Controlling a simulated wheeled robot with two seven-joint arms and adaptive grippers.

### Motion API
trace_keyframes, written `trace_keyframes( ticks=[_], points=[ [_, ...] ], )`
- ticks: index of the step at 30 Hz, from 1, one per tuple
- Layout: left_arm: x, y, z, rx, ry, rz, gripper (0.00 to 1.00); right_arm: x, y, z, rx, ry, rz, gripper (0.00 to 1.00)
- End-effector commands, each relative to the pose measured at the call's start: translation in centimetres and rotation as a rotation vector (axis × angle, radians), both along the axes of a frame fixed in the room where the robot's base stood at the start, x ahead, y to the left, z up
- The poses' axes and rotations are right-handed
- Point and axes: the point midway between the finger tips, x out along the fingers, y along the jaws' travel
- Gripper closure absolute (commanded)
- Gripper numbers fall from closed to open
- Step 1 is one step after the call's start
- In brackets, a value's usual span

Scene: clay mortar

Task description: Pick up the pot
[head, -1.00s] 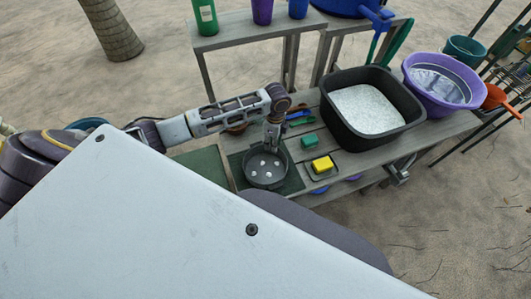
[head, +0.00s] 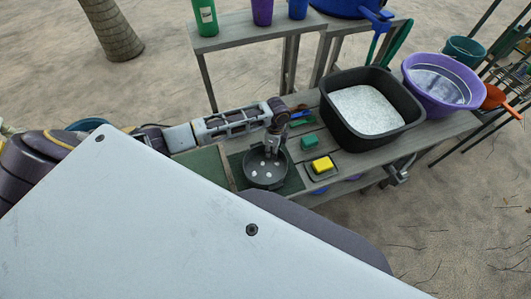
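The pot (head: 264,180) is a round dark grey vessel with several small white pieces inside. It stands on a dark green mat (head: 293,181) on the grey wooden table. My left arm reaches in from the left, and its gripper (head: 271,153) points down at the far side of the pot, at its rim. The fingertips are too small to tell whether they are apart or closed on the rim. My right gripper is not in view.
Right of the pot are a green block (head: 309,142) and a yellow sponge (head: 322,164) on a small tray. Further right stand a black tub (head: 345,128) of white grains and a purple basin (head: 412,79). A raised shelf (head: 232,34) with cups stands behind.

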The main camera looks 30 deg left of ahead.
Motion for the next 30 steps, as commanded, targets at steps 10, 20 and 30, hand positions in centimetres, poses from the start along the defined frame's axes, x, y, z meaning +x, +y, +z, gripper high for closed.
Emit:
trace_keyframes(
  ticks=[10,20,30],
  points=[
    [0.00,-0.01,0.02,0.000,0.000,0.000,0.85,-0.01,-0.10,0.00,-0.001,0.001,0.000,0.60],
    [0.00,0.00,0.03,0.000,0.000,0.000,1.00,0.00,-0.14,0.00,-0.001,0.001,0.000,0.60],
    [0.05,-0.01,0.23,0.000,-0.001,0.000,1.00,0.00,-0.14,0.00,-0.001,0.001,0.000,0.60]
  ],
)
